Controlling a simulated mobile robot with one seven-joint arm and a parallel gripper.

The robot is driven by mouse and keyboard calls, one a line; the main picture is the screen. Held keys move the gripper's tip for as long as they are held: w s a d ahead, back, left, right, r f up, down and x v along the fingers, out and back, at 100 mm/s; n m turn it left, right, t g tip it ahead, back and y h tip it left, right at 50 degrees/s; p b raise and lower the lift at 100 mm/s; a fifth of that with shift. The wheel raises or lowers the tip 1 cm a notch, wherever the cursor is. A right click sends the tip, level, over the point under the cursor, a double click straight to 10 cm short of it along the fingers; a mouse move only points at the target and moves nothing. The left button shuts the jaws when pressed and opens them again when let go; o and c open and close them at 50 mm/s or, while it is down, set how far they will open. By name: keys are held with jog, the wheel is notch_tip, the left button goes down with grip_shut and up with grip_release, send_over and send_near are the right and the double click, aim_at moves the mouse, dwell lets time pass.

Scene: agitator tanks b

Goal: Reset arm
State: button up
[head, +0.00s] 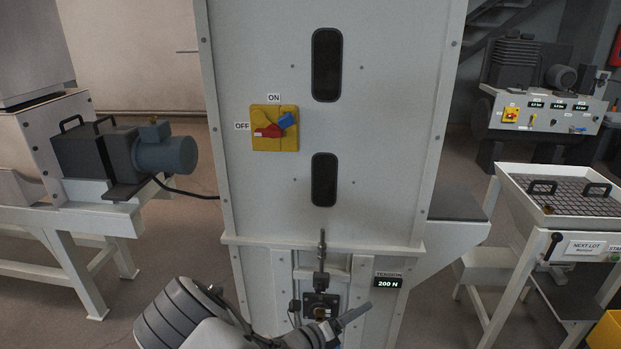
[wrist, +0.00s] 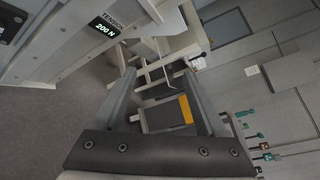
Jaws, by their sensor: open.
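My arm (head: 205,325) reaches in from the bottom of the head view, in front of the lower part of a tall grey cabinet (head: 250,200). My gripper (head: 345,325) is low at the cabinet's lower front, seen only in part. In the wrist view my gripper (wrist: 160,76) shows two fingers spread wide apart, with nothing between them close by. A metal threaded rod and dark fitting (head: 321,300) stand at the cabinet's lower front, partly behind the gripper. I cannot tell whether the gripper touches them.
The cabinet carries a yellow switch (head: 262,143) with a red and blue handle, and a tension display (head: 388,282) reading 200 N. A motor (head: 165,154) stands left. A grated table (head: 515,195) and yellow bin (head: 607,332) stand right. Floor shows beside the cabinet.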

jog(key=s+d+r+m+g+y, duration=0.3)
jog(key=s+r+m+g, duration=0.25)
jog(key=r+m, duration=0.35)
jog(key=s+d+r+m+g+y, duration=0.3)
jog(key=s+r+m, duration=0.35)
jog(key=m, duration=0.55)
jog(key=s+a+r+m+t+y, duration=0.35)
jog(key=s+r+m+y, duration=0.35)
jog(key=s+r+m, duration=0.8)
notch_tip(320, 180, up, 18)
jog(key=w+p, duration=0.1)
jog(key=p, duration=1.6)
jog(key=shift+w+d+r+m+t, duration=0.2)
jog(key=shift+w+d+m+t, duration=0.1)
jog(key=shift+d+m, duration=0.1)
jog(key=shift+d, duration=0.15)
